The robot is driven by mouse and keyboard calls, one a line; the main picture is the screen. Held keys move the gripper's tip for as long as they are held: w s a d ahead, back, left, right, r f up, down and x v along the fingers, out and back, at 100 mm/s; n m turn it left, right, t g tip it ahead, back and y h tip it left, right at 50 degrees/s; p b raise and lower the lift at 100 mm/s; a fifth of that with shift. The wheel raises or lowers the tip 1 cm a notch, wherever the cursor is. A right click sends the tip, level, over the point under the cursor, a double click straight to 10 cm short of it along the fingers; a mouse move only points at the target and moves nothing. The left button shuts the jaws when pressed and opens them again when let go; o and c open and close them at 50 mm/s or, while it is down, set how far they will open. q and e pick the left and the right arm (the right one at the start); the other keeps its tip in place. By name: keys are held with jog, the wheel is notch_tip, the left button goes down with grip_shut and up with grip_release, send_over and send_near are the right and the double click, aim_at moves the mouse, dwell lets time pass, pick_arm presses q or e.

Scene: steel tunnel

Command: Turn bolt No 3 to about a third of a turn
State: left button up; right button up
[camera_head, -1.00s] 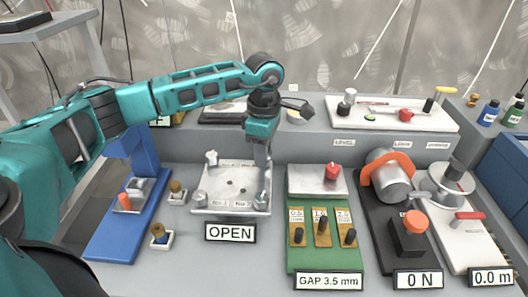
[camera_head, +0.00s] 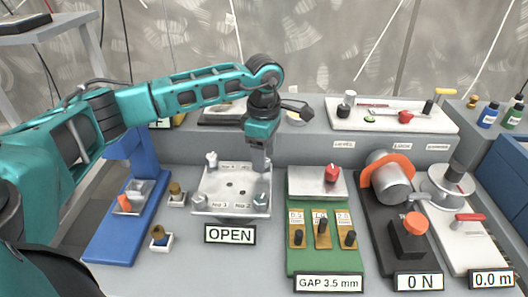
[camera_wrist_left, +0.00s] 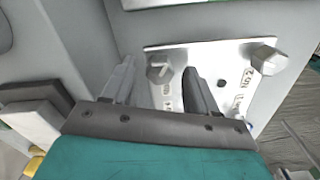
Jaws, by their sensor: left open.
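The silver plate (camera_head: 232,183) carries bolts at its corners. Bolt No 2 (camera_head: 261,199) is at its front right, bolt No 1 (camera_head: 199,200) at its front left, and another bolt (camera_head: 211,159) at its back left. My left gripper (camera_head: 261,165) points down over the back right corner, near the "No 3" label, and hides the bolt there. In the left wrist view, a silver hex bolt (camera_wrist_left: 159,68), seemingly bolt No 3, shows between the open, empty fingers. Contact cannot be told. Bolt No 2 (camera_wrist_left: 268,60) stands farther right. My right gripper is out of view.
A sign (camera_head: 230,233) before the plate reads OPEN. The green gauge board (camera_head: 325,255) stands close on the right, with a red knob. The blue stand (camera_head: 125,215) is on the left, with small knobbed blocks between. A raised shelf (camera_head: 320,146) runs behind.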

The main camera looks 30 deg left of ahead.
pick_arm(q)
notch_tip(320, 180, up, 13)
jog(key=shift+p, duration=0.3)
jog(key=shift+f, duration=0.1)
dwell(0.6)
